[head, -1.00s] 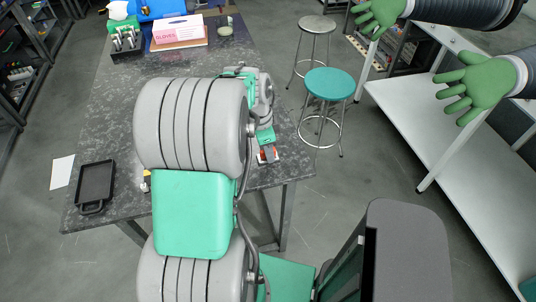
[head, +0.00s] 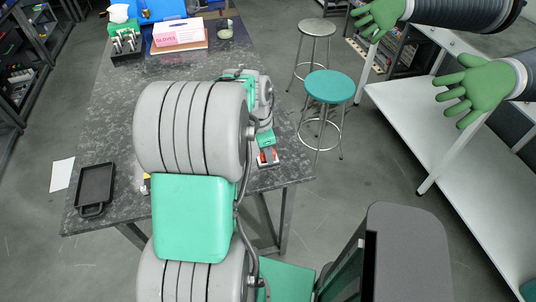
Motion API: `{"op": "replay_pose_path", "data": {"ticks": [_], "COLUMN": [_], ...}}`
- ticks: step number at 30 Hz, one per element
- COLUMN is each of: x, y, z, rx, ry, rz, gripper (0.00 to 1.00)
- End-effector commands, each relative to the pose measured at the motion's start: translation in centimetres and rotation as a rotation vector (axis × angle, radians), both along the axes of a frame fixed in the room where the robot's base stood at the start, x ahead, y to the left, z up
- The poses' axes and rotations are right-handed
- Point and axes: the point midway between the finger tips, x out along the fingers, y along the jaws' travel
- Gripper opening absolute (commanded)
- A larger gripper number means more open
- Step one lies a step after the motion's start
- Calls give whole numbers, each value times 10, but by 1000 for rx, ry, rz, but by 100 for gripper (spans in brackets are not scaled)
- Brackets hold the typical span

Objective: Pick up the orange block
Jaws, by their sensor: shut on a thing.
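The orange block (head: 262,159) is a small orange-red patch at the right edge of the dark speckled table (head: 110,130). My gripper (head: 268,154) is at the block, its grey fingers shut on it, with orange showing around them. The block is small in view and partly hidden by the fingers. I cannot tell whether it still touches the table. My own large grey and green arm hides the middle of the table.
A black tray (head: 95,185) lies at the table's left front corner. A teal stool (head: 330,87) and a grey stool (head: 317,27) stand right of the table.

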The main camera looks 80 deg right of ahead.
Motion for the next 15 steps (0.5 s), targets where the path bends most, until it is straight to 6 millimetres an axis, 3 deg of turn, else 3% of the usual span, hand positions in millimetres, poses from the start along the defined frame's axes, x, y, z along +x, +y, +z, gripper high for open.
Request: {"op": "replay_pose_path", "data": {"ticks": [8, 15], "x": [-1, -32], "y": [0, 53], "z": [34, 93], "rx": [-6, -9], "ry": [-1, -2], "rz": [0, -4], "gripper": [0, 0]}}
